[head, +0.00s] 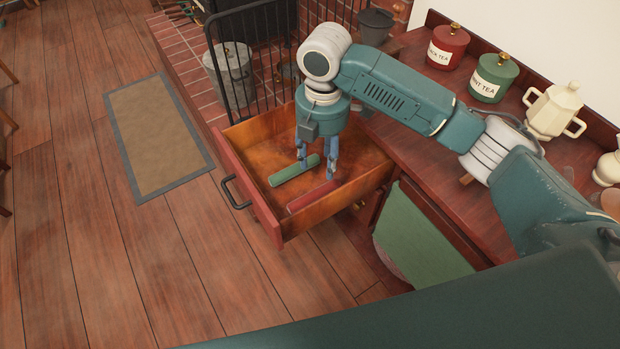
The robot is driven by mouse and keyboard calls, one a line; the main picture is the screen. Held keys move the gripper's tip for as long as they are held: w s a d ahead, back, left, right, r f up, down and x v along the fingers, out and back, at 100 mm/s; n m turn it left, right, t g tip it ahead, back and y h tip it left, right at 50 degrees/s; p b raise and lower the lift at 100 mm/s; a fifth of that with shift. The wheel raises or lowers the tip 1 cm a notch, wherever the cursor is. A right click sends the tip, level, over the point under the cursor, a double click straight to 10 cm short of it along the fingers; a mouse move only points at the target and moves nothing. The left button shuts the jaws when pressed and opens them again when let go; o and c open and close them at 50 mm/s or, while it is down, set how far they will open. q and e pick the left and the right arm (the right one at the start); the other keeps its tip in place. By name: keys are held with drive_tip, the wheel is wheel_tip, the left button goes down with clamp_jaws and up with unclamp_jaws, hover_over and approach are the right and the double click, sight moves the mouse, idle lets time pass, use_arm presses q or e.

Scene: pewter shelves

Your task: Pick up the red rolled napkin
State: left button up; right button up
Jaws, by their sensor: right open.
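The red rolled napkin (312,196) lies in the open wooden drawer (264,221), close to its front right side. A green rolled napkin (294,171) lies in the same drawer, to the left of and behind the red one. My right gripper (317,172) points down into the drawer with its fingers apart and empty. One finger is by the right end of the green napkin, the other by the far end of the red napkin. I cannot tell whether either finger touches a napkin. My left gripper is not in view.
On the counter stand a red tea canister (447,48), a green tea canister (493,78) and a cream pot (553,111). A green towel (415,238) hangs below the counter. A black railing (262,60) stands behind the drawer. Floor at left is open around a mat (157,138).

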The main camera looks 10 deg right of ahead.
hover_over(321, 187)
wheel_tip(321, 187, down, 5)
drive_tip(key=shift+w+a+r, duration=0.1)
drive_tip(key=shift+a, duration=0.05)
drive_tip(key=shift+f, duration=0.35)
wheel_tip(321, 187, down, 4)
drive_tip(key=shift+f+p, duration=0.15)
drive_tip(key=shift+p, duration=0.15)
drive_tip(key=shift+f, duration=0.4)
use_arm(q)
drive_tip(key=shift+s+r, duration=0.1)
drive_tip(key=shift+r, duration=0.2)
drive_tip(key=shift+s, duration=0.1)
use_arm(e)
drive_tip(key=c, duration=0.9)
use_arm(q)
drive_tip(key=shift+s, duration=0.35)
